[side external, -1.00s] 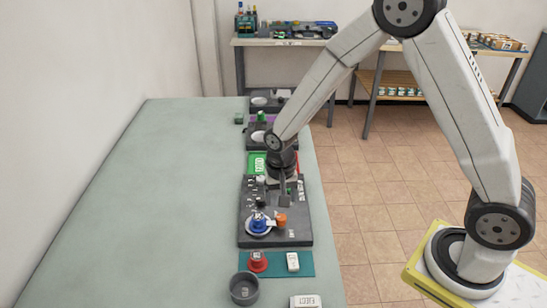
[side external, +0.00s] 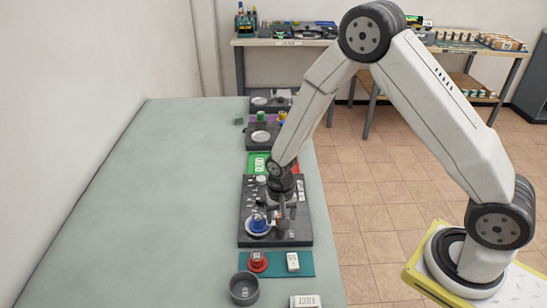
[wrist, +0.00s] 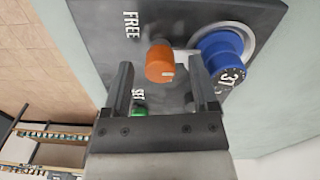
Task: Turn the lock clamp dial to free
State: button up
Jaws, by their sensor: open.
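The orange dial (wrist: 160,60), taken as the lock clamp dial, stands on a dark panel (wrist: 95,25) in the wrist view. A raised FREE label (wrist: 131,25) is beyond it to the upper left and a SET label (wrist: 138,93) is nearer, at its lower left. A pale mark shows on the dial's near end. My gripper (wrist: 161,68) is open, with one finger on each side of the dial and gaps visible. In the side view my gripper (side external: 276,213) is low over the panel (side external: 290,238) and hides the orange dial.
A blue numbered dial (wrist: 222,58) stands close beside the right finger; it also shows in the side view (side external: 258,222). A green part (wrist: 139,111) is near the left finger. A red button (side external: 258,262), white block (side external: 292,262) and grey bowl (side external: 244,288) lie nearer. The bench's left is clear.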

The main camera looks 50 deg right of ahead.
grip_shut()
jog(key=shift+n, duration=0.5)
jog(key=n, duration=0.3)
jog(key=shift+n, duration=0.3)
jog(key=n, duration=0.4)
jog(key=shift+n, duration=0.3)
jog(key=n, duration=0.8)
jog(key=shift+n, duration=0.4)
